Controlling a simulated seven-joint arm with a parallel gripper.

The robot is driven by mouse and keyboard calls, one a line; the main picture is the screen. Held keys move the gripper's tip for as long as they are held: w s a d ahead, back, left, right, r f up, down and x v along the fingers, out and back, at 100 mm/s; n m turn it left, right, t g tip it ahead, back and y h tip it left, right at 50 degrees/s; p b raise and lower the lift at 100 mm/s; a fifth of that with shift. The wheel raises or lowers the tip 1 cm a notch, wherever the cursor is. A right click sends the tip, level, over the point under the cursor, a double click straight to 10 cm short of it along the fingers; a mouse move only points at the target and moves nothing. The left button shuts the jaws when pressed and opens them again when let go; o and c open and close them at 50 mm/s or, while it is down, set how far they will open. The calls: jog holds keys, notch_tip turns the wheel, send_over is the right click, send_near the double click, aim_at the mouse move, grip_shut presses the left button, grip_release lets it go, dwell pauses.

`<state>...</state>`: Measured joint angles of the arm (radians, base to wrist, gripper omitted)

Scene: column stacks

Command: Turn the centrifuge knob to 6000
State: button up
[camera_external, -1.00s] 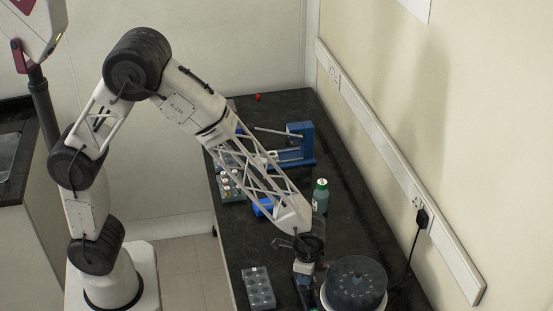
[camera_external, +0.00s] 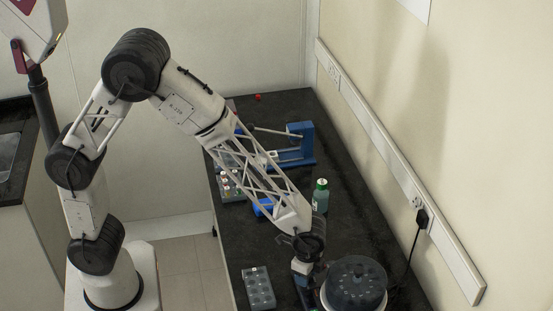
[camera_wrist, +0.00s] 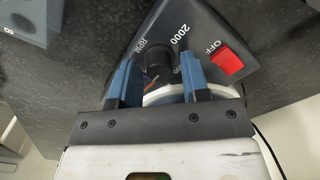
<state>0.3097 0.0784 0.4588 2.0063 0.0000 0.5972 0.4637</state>
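The black centrifuge knob (camera_wrist: 157,56) stands on a dark control panel (camera_wrist: 198,32) in the wrist view, with an orange mark at its lower side. "RPM" and "2000" are printed around it, and another number is partly hidden by the right finger. My gripper (camera_wrist: 158,64) has its two blue fingers on either side of the knob. The left finger is close to it, and a gap shows at the right; I see no clear grip. In the external view the round centrifuge (camera_external: 354,284) stands at the bench's front, right of my gripper (camera_external: 304,285); the knob is hidden there.
A red OFF switch (camera_wrist: 227,62) sits right of the knob. A grey tube rack (camera_external: 258,288) stands left of the centrifuge. A green bottle (camera_external: 320,197) and a blue device (camera_external: 302,145) stand farther back. A black cable (camera_external: 413,250) hangs at the wall.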

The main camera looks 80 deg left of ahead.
jog(key=shift+o, duration=0.6)
jog(key=shift+r, duration=3.85)
jog(key=shift+s+a+r, duration=0.2)
jog(key=shift+a+r, duration=0.1)
jog(key=shift+r, duration=0.2)
jog(key=s+a+r+n, duration=0.2)
jog(key=s+a+r, duration=0.4)
jog(key=r, duration=0.2)
jog(key=s+a+r+n+t, duration=0.1)
jog(key=s+a+r+n, duration=0.1)
jog(key=s, duration=0.6)
jog(key=s+a+r+n, duration=0.2)
jog(key=s+a+r, duration=0.3)
jog(key=s, duration=0.3)
jog(key=s+a+r+n+t, duration=0.1)
jog(key=s+a+r, duration=0.3)
jog(key=s, duration=0.4)
jog(key=shift+s+a+n+t, duration=0.2)
jog(key=shift+a+n+t, duration=0.1)
jog(key=shift+a+n, duration=0.45)
